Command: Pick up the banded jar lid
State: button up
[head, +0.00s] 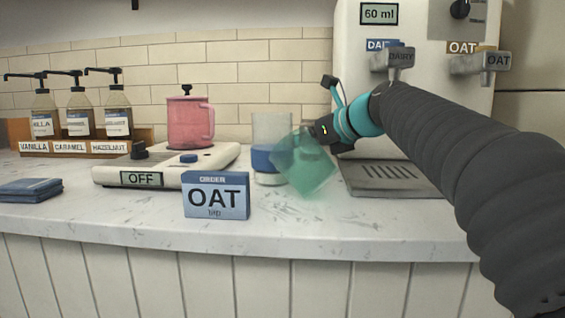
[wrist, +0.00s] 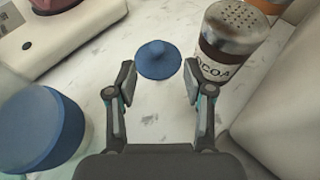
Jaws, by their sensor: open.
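The lid (wrist: 158,62), a dark blue disc with a small central knob, lies on the pale marbled counter in the wrist view. My gripper (wrist: 158,72) is open and empty, its fingertips apart to the left and right of the lid; I cannot tell their height above it. A glass jar with a blue band (head: 264,160) stands on the counter in the head view, and a blue and glass round vessel, probably this jar, shows at left in the wrist view (wrist: 38,125). The lid cannot be made out in the head view.
A cocoa shaker (wrist: 229,45) stands close by the right finger. A translucent green shape (head: 305,168) overlaps the jar's right side. A scale (head: 118,174) with a pink pitcher (head: 188,122), an OAT order card (head: 216,196) and the drip tray (head: 392,179) are around.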

jog(key=shift+b+x, duration=0.4)
jog(key=shift+x, duration=2.85)
jog(key=shift+s+a+r, duration=0.1)
jog(key=shift+s, duration=0.1)
grip_shut()
